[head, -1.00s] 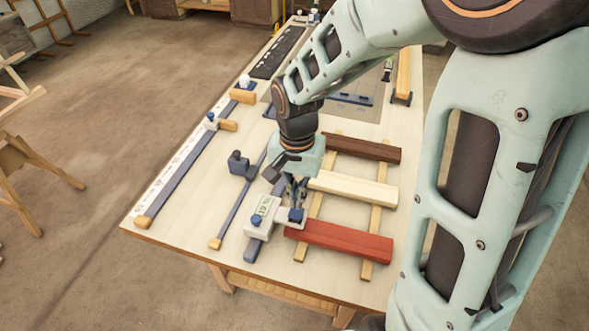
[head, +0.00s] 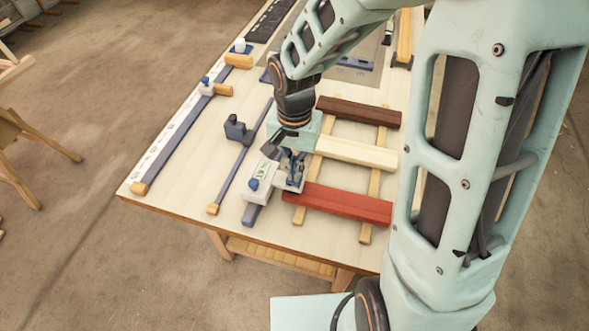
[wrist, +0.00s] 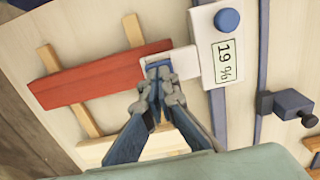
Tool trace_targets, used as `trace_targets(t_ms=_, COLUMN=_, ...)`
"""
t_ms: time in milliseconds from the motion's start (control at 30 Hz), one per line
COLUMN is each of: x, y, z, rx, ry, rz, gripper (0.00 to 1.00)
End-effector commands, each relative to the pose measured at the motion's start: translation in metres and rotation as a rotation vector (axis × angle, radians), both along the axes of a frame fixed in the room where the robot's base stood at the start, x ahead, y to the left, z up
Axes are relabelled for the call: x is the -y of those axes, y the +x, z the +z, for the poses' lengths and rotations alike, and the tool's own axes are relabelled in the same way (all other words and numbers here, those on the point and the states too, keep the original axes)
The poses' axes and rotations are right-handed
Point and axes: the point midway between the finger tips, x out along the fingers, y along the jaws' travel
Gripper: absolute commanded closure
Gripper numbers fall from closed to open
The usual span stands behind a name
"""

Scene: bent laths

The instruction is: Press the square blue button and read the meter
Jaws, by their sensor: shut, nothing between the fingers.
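The meter (head: 260,190) is a white block on a blue rail. Its display (wrist: 227,60) reads 19 % in the wrist view, and a round blue button (wrist: 227,20) sits beside it. A white side plate (wrist: 184,62) reaches from the block to the end of the red lath (wrist: 100,78). My gripper (wrist: 157,68) is shut and empty, its fingertips over this plate. They hide the square blue button in both views. I cannot tell whether the tips touch or press it. My gripper also shows above the plate in the head view (head: 291,172).
A pale lath (head: 355,151) and a dark brown lath (head: 358,111) lie beyond the red lath across two wooden strips. A blue clamp block (head: 237,129) stands left of the meter.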

Motion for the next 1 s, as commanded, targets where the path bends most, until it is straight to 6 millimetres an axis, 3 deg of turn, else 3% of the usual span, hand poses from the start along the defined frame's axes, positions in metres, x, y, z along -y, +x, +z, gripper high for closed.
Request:
trace_targets(t_ms=800, x=0.0006, y=-0.0041, z=-0.0073, rx=-0.011, ry=0.0, rz=0.0, gripper=1.0)
trace_targets(t_ms=1000, x=0.0017, y=-0.0022, z=0.0023, rx=-0.011, ry=0.0, rz=0.0, gripper=1.0)
